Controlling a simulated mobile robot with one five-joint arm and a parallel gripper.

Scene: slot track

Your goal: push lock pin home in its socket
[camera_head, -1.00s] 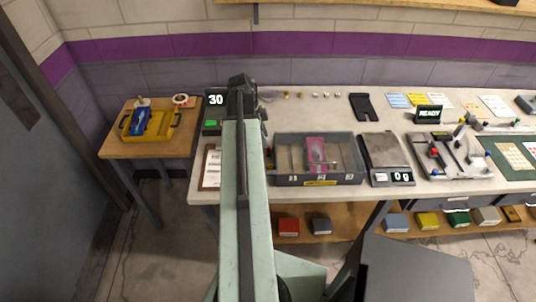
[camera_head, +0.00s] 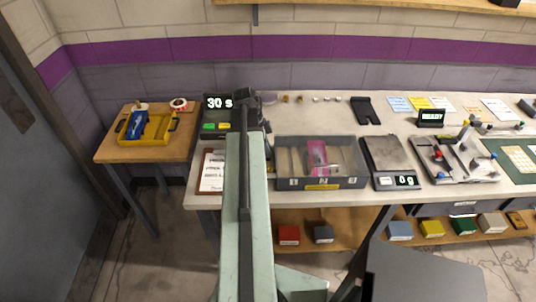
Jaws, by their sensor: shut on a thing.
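A grey slot-track fixture (camera_head: 478,173) lies on the workbench at the right, with a red knob, blue knobs and a small upright part on it. I cannot tell which small part is the lock pin, or make out its socket. My gripper (camera_head: 247,98) is at the far end of my raised arm, in front of the black timer box (camera_head: 213,117) at the bench's left end. It is well to the left of the fixture. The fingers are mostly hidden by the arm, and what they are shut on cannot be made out.
A grey compartment bin (camera_head: 321,184) and a scale (camera_head: 386,154) stand between my gripper and the fixture. A clipboard (camera_head: 211,172) lies at the bench's left edge. A side table (camera_head: 108,152) holds a yellow tray (camera_head: 158,139). A shelf with coloured boxes is below the bench.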

